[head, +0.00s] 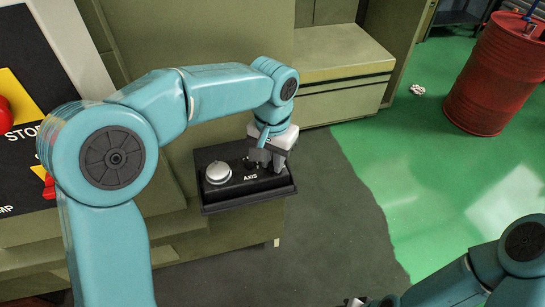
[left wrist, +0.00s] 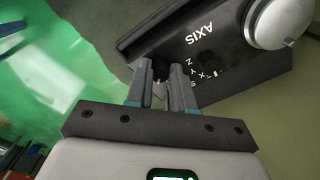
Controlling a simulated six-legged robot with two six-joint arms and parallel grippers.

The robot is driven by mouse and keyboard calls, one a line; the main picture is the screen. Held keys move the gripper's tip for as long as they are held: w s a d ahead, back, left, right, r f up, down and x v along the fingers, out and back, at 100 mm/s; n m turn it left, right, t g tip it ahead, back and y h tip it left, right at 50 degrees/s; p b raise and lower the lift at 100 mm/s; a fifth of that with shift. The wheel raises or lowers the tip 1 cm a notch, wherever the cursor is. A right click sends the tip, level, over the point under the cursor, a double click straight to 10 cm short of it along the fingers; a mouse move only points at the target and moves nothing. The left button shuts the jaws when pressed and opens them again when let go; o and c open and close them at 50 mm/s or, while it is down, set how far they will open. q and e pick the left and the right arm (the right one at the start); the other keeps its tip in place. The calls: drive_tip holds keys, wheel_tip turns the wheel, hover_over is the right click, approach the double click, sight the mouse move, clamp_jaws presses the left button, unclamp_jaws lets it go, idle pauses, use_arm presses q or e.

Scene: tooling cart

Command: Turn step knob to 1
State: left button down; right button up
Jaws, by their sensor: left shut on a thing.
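A black control box (head: 222,197) with the white label AXIS juts out from the cabinet. My left gripper (head: 264,163) comes down over its right part. In the left wrist view, its two grey fingers (left wrist: 160,82) are shut on a small dark knob (left wrist: 160,68), seemingly the step knob. The fingers hide most of it, so its pointer and setting cannot be read. A second dark knob (left wrist: 209,65), beside X, Y and Z marks, sits apart from the fingers. Only a small grey piece of what looks like my right gripper (head: 355,302) shows at the bottom edge.
A large silver dome (head: 218,172) sits on the box's left part. A panel with red buttons and STOP lettering (head: 28,132) is at the left. A red barrel (head: 497,80) stands far right on the green floor. Floor beside the box is clear.

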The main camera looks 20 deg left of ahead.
idle(0.4)
use_arm(q)
drive_tip(key=c, duration=1)
unclamp_jaws()
drive_tip(key=shift+w, duration=0.15)
drive_tip(key=shift+r, duration=0.55)
wheel_tip(320, 180, up, 15)
drive_tip(key=shift+r+p, duration=0.1)
drive_tip(key=shift+p, duration=0.35)
